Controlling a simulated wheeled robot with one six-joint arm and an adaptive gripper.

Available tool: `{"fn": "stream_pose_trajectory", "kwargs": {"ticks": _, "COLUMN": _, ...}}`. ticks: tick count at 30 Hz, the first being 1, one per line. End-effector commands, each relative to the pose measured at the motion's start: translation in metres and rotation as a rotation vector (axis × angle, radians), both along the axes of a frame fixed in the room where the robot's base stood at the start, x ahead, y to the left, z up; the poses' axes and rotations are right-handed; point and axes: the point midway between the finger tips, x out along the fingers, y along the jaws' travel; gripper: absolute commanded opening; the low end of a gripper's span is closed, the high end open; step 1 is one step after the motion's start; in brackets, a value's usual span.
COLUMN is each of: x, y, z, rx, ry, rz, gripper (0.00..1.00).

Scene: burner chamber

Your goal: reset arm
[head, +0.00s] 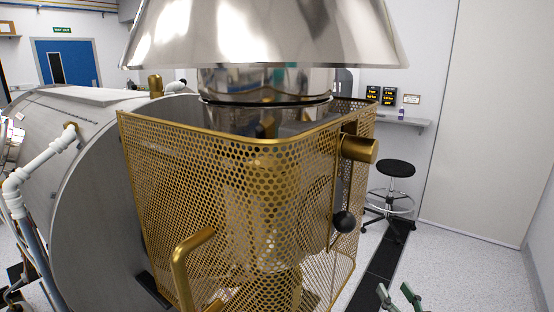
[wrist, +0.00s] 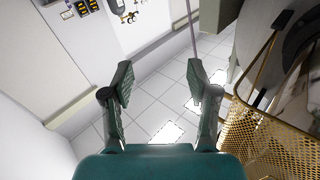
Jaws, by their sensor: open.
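My gripper (wrist: 158,88) is open and empty in the wrist view, its two dark green fingers spread over the pale tiled floor. Nothing is between the fingers. In the head view, only the fingertips of my gripper (head: 399,298) show at the bottom edge, right of centre. They are in front of and to the right of the brass mesh cage (head: 220,180). The cage also shows at the right of the wrist view (wrist: 262,135), beside the right finger and apart from it as far as I can tell.
A black knob (head: 344,222) and a brass cylinder (head: 360,149) stick out from the cage's right side. A metal hood (head: 265,35) hangs above it. A large grey cylinder (head: 95,200) stands left. A black stool (head: 396,168) stands behind; the floor at right (head: 470,265) is clear.

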Motion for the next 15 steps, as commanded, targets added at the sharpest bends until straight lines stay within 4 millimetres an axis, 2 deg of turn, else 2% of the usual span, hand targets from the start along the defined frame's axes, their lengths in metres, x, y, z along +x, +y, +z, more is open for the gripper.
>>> {"fn": "stream_pose_trajectory", "kwargs": {"ticks": 1, "x": -0.014, "y": 0.006, "z": -0.020, "rx": 0.009, "ry": 0.026, "rz": -0.015, "gripper": 0.59}}
{"fn": "stream_pose_trajectory", "kwargs": {"ticks": 6, "x": -0.060, "y": 0.021, "z": -0.070, "rx": 0.028, "ry": 0.085, "rz": -0.072, "gripper": 0.59}}
{"fn": "stream_pose_trajectory", "kwargs": {"ticks": 15, "x": -0.154, "y": 0.045, "z": -0.135, "rx": 0.029, "ry": 0.178, "rz": -0.154, "gripper": 0.59}}
